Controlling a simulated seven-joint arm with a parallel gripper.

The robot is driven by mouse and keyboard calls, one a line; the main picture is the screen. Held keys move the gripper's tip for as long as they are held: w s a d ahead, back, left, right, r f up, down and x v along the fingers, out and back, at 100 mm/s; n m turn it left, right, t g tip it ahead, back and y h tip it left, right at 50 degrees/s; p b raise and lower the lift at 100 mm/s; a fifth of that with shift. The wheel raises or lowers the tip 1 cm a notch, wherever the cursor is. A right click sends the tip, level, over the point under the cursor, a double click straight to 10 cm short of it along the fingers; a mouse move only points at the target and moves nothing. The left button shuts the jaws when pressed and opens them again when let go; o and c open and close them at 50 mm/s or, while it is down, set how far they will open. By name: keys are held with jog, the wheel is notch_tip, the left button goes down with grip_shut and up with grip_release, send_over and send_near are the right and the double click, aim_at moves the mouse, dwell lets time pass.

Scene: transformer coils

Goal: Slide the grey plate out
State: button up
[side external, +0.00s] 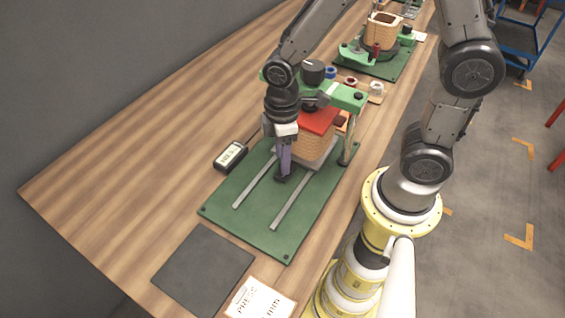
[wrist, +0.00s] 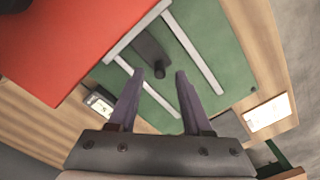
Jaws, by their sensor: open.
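The grey plate lies under the wound coil (side external: 311,146) on a green base; its light front edge shows in the wrist view (wrist: 130,36) and beside the coil in the side view (side external: 318,167). A dark handle with a round knob (wrist: 152,52) sticks out from its front edge, between two pale rails. My gripper (wrist: 160,74) is open, its two purple fingers apart with the knob showing between their tips. In the side view my gripper (side external: 284,172) points down at the handle in front of the coil. Whether the fingers touch the knob I cannot tell.
A red block (side external: 318,121) sits on the coil, under a green crossbar (side external: 345,96) on posts. Two rails (side external: 290,203) run forward on the green base (side external: 235,215). A small meter (side external: 230,156) stands left, a dark mat (side external: 203,268) and a printed card (side external: 260,299) in front.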

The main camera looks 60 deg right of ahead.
jog(key=shift+f, duration=1.45)
grip_shut()
dwell(0.4)
